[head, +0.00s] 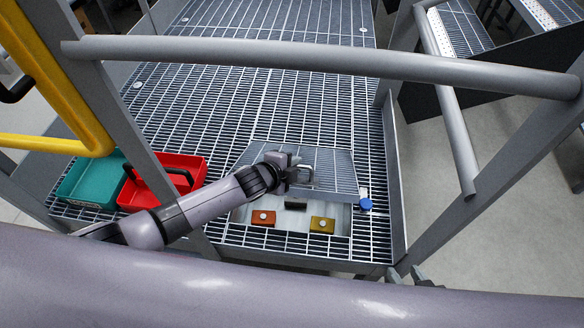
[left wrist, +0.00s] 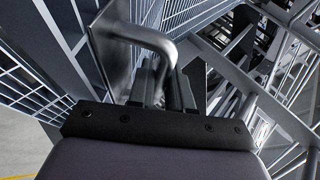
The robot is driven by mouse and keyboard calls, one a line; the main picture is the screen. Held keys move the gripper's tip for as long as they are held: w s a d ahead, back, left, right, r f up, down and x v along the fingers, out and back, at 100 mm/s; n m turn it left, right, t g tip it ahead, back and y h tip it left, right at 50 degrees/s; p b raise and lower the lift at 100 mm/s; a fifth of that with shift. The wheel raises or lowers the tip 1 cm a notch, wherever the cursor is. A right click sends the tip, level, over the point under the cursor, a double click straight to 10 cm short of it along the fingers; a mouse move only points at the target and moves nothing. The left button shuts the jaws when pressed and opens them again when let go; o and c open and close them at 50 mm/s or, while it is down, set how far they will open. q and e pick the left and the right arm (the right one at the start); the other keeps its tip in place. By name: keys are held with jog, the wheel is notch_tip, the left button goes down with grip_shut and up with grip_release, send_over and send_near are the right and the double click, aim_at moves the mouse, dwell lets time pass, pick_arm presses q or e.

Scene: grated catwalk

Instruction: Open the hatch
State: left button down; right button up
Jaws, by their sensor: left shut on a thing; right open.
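The hatch (head: 335,178) is a grated panel in the catwalk floor with a metal handle (head: 309,176). It is raised at a tilt, and a shallow pale recess (head: 340,212) shows in front of and below it. My left gripper (head: 297,173) is shut on the handle. In the left wrist view the bent silver handle (left wrist: 150,38) passes between the fingers (left wrist: 152,85), and the plate it is fixed to stands at the left. My right gripper (head: 418,277) shows only as dark tips past my arm at the bottom; it is open.
The recess holds an orange block (head: 263,217), a yellow block (head: 322,224) and a dark piece (head: 295,204). A blue cap (head: 365,204) sits at its right. Teal (head: 88,186) and red (head: 160,162) bins stand left. A grey rail (head: 320,58) crosses in front.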

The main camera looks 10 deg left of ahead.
pick_arm(q)
jog(key=shift+w+r+p, duration=0.35)
jog(key=shift+w+r, duration=0.45)
jog(key=shift+r, duration=0.15)
jog(key=c, duration=1.1)
grip_release()
jog(key=p+v, duration=0.2)
jog(key=v, duration=0.3)
jog(key=shift+r, duration=0.1)
jog(key=shift+v, duration=0.95)
